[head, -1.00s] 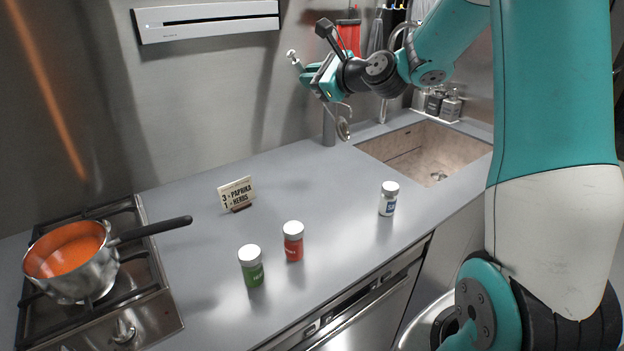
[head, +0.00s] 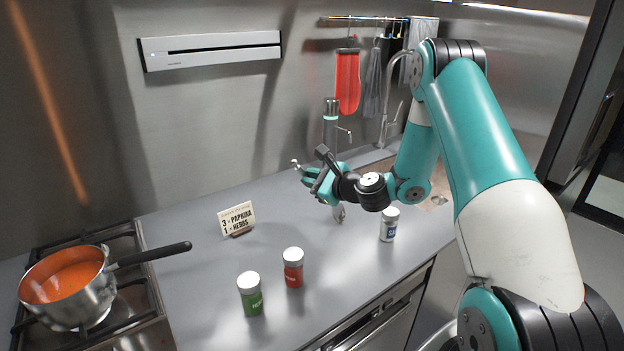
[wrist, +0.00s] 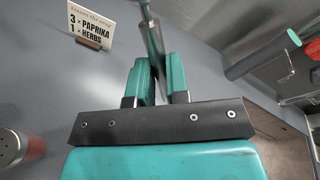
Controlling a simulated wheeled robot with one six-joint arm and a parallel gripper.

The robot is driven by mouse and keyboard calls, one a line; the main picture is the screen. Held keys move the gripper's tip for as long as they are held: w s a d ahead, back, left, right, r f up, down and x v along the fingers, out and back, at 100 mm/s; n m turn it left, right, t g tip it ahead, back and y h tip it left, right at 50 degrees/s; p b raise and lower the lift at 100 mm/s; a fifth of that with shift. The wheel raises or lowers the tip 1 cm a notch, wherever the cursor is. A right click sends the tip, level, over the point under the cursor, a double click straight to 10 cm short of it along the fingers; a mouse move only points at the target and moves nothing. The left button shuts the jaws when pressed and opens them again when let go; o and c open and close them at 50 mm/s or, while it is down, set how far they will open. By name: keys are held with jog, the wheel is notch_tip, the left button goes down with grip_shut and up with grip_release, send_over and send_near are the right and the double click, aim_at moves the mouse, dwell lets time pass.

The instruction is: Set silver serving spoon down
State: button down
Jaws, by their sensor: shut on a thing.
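My gripper (head: 311,181) is above the grey counter, between the recipe card and the white-capped jar by the sink. It is shut on the silver serving spoon (head: 339,213). In the head view the spoon's lower end hangs below the gripper, close over the counter; I cannot tell whether it touches. In the wrist view the spoon's handle (wrist: 153,40) runs up between the two teal fingers (wrist: 157,80). My gripper and wrist hide the middle of the spoon in the head view.
A card (head: 237,218) reading 3 paprika, 1 herbs stands on the counter (head: 200,260). A green jar (head: 250,293), a red jar (head: 293,267) and a white-labelled jar (head: 389,224) stand nearer the front. A pot (head: 70,285) of orange sauce sits on the stove at left.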

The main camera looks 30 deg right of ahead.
jog(key=shift+f, duration=0.2)
jog(key=c, duration=1.1)
grip_release()
